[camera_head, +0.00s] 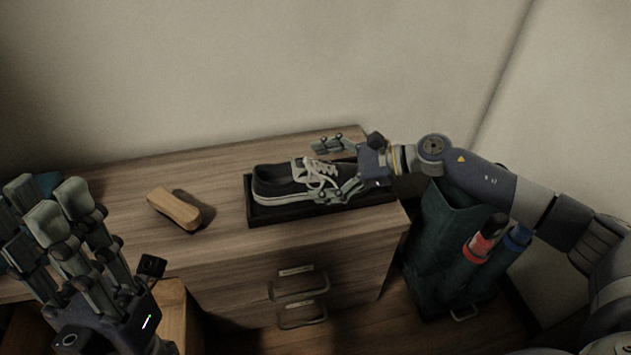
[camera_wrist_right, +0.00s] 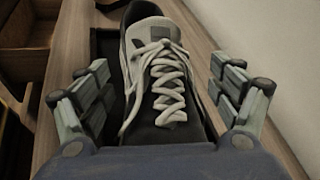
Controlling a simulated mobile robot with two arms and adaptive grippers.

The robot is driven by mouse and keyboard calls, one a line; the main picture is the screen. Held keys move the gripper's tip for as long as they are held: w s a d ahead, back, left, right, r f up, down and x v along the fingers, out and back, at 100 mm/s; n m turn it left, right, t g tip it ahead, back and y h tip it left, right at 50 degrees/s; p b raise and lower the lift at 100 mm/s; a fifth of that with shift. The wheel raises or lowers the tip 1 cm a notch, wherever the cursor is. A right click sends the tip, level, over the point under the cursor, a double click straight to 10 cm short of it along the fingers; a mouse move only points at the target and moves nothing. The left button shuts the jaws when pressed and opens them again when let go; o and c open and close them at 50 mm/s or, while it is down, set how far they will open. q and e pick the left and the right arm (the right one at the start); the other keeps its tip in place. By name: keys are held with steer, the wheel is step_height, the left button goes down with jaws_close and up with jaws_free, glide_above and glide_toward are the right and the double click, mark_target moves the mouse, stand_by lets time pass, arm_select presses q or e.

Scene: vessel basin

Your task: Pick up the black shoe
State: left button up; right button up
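The black shoe (camera_head: 287,182) with white laces and a pale sole edge sits in a dark shallow tray (camera_head: 256,219) on the wooden cabinet. My right gripper (camera_head: 335,170) is at the shoe's right end, its fingers spread on either side of it. In the right wrist view the shoe (camera_wrist_right: 166,90) lies between the open fingers of the right gripper (camera_wrist_right: 165,92), with gaps on both sides. My left gripper (camera_head: 60,220) is at the lower left, away from the shoe, with its fingers extended and nothing seen in it.
A wooden brush or block (camera_head: 174,208) lies on the wooden cabinet top (camera_head: 120,195) left of the tray. The cabinet has drawers with handles (camera_head: 300,286). A dark green bin (camera_head: 440,225) with red and blue rolled items stands right of it. The wall is close behind.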

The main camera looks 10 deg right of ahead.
steer(key=c, duration=1.4)
steer(key=shift+o, duration=0.2)
steer(key=shift+r, duration=0.15)
